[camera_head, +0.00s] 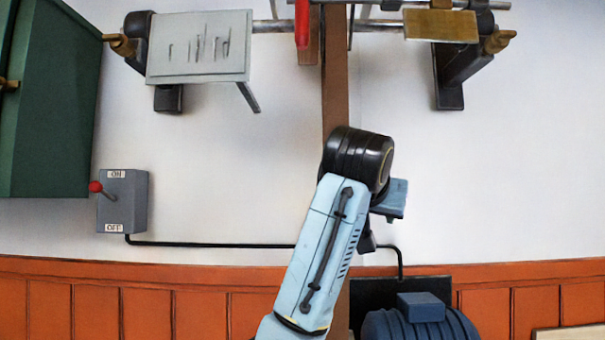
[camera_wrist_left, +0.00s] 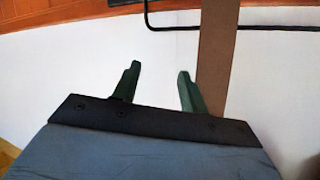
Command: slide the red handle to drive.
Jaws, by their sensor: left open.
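The red handle (camera_head: 302,22) hangs upright from the shaft (camera_head: 370,24) at the top of the head view, and its upper end is cut off by the frame. My left gripper (camera_head: 367,242) is well below it, by the white wall and just right of the brown belt (camera_head: 337,85). In the head view my arm's wrist hides most of it. In the left wrist view its two green fingers (camera_wrist_left: 158,78) are apart with nothing between them, and the belt (camera_wrist_left: 214,60) is right of them. The handle is not in the left wrist view. My right gripper is not in view.
A grey plate (camera_head: 198,45) and a brass block (camera_head: 440,25) flank the handle along the shaft. A grey switch box (camera_head: 125,200) with a red-knobbed lever is on the left wall. A blue motor (camera_head: 420,320) is at the bottom. The wall right of my arm is clear.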

